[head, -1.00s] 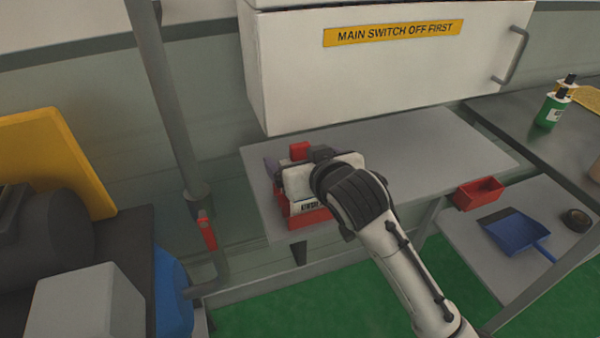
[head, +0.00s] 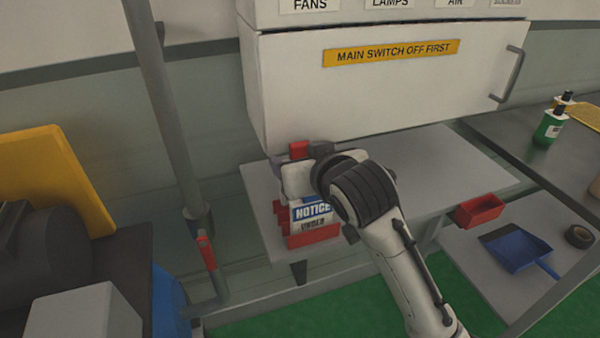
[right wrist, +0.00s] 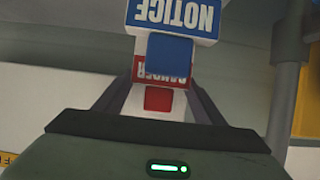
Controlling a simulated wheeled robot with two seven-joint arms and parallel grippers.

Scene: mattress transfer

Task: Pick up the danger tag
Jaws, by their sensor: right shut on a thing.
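The danger tag (right wrist: 158,98) is white with a red square and a red band of upside-down lettering in the right wrist view. It is between the two fingers of my right gripper (right wrist: 158,102), which is shut on it. In the head view the red end of the tag (head: 299,149) shows at the fingers of the right gripper (head: 305,157). A blue and white notice tag (head: 313,212) stands in a red holder (head: 315,240) just below the gripper. It also shows in the wrist view (right wrist: 172,18), partly covering the danger lettering. My left gripper is not in view.
A white cabinet (head: 390,90) hangs close behind the gripper over a grey shelf (head: 440,165). A red bin (head: 479,210) and a blue dustpan (head: 517,250) are at right. A post (head: 172,110) and red lever (head: 206,252) are at left.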

